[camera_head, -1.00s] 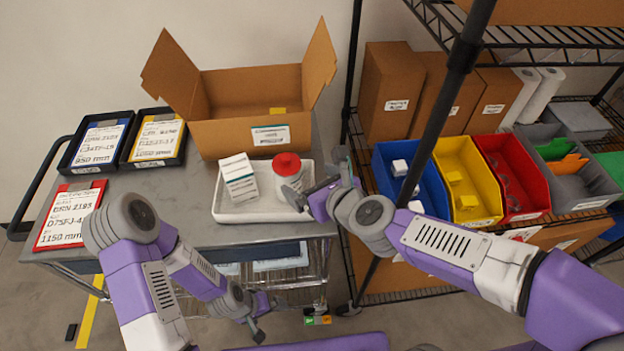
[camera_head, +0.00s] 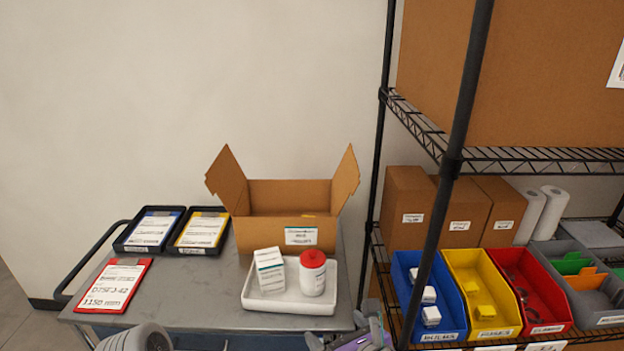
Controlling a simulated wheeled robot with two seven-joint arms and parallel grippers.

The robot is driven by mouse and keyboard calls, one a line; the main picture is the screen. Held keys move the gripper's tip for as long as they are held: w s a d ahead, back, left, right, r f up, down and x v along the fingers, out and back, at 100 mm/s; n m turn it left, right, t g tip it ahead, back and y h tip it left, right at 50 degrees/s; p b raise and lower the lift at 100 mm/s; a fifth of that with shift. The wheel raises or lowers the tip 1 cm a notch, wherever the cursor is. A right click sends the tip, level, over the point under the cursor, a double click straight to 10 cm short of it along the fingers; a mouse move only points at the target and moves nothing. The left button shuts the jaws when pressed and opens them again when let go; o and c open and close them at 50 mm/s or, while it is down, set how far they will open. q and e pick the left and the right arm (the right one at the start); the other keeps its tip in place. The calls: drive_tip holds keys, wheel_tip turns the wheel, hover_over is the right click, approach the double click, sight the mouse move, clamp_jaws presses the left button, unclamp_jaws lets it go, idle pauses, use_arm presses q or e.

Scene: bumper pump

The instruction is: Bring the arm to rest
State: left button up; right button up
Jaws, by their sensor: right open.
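My right gripper (camera_head: 345,338) is at the bottom edge of the head view, partly cut off, in front of the cart's front right corner. It is open, with nothing seen in it, and apart from the white tray. Part of my left arm shows at the bottom left, and its gripper is out of the picture. The white tray (camera_head: 259,301) on the cart holds a white box (camera_head: 270,271) and a white bottle with a red lid (camera_head: 312,273), both upright.
The grey cart (camera_head: 200,290) also carries an open cardboard box (camera_head: 270,236), two black trays with cards and a red clipboard (camera_head: 113,286). At right, a black wire rack holds blue (camera_head: 450,300), yellow, red and grey bins. A dark rack post (camera_head: 448,170) stands in front.

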drive_tip(key=d+f+n+g+h, duration=0.1)
drive_tip(key=d+f+n+g, duration=0.15)
drive_tip(key=f+n, duration=0.7)
drive_tip(key=d+f+n+g+h, duration=0.1)
drive_tip(key=d+f+n+g, duration=0.2)
drive_tip(key=f, duration=1.1)
drive_tip(key=s+f+n+g, duration=0.5)
drive_tip(key=s+f+n, duration=0.8)
drive_tip(key=f+n, duration=0.2)
wheel_tip(320, 180, down, 3)
drive_tip(key=shift+s+a+r+n+y, duration=0.2)
drive_tip(key=shift+s+a+n+y, duration=0.15)
drive_tip(key=shift+a+y, duration=0.05)
